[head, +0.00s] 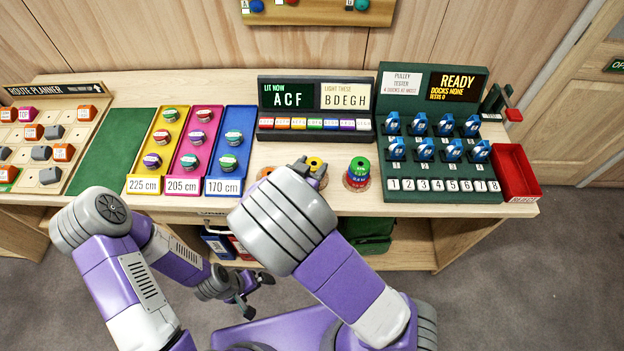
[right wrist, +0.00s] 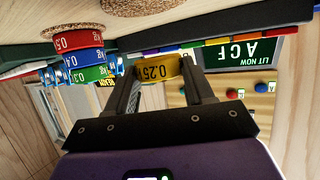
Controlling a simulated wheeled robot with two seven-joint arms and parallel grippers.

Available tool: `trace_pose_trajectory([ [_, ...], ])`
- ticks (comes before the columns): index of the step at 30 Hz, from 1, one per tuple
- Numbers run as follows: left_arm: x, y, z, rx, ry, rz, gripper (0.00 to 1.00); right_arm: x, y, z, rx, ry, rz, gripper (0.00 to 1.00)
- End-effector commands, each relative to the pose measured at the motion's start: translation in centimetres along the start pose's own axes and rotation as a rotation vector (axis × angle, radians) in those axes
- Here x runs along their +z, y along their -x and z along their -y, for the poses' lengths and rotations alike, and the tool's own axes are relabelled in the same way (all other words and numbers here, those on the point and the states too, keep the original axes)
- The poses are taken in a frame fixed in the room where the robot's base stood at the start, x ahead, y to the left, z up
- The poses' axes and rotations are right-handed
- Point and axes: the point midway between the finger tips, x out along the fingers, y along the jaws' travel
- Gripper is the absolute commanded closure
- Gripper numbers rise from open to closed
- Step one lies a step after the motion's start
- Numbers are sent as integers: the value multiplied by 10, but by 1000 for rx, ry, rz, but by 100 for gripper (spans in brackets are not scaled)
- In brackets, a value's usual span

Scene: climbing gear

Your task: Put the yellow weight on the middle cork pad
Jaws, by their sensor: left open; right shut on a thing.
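The yellow weight (head: 315,163), marked 0.25, is between the fingers of my right gripper (head: 312,172). The right wrist view shows the yellow weight (right wrist: 158,69) upside down, held apart from the tabletop. My right arm hides most of that gripper in the head view. One cork pad (head: 266,172) shows left of the gripper. Another cork pad (head: 348,184) is under a stack of green, blue and red weights (head: 358,172). A bare cork pad (right wrist: 140,6) shows at the top of the right wrist view. My left gripper (head: 262,294) is open and empty, low in front of the table.
Behind the weights stands a sign board (head: 315,97) with coloured tabs. To the right are a green pulley tester (head: 440,165) and a red tray (head: 516,172). To the left are yellow, pink and blue trays (head: 231,150) with holds.

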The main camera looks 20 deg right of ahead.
Motion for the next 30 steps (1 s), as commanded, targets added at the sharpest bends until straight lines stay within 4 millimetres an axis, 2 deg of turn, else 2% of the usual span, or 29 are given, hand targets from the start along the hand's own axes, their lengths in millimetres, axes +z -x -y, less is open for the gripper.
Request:
trace_pose_trajectory([
  [1,0,-5,2,0,0,0,0,7,-3,0,0,1,-2,88],
  [7,-1,-10,4,0,0,0,0,20,-9,0,0,0,-2,88],
  [12,-1,-21,8,0,0,0,0,44,-18,0,-1,2,-1,88],
  [24,-1,-22,8,0,0,0,0,48,-20,0,-1,-2,-2,88],
  [25,-1,-22,8,0,0,0,0,49,-20,0,-1,-1,0,46],
  [30,-1,-21,8,0,0,0,0,48,-20,0,-1,-1,0,22],
])
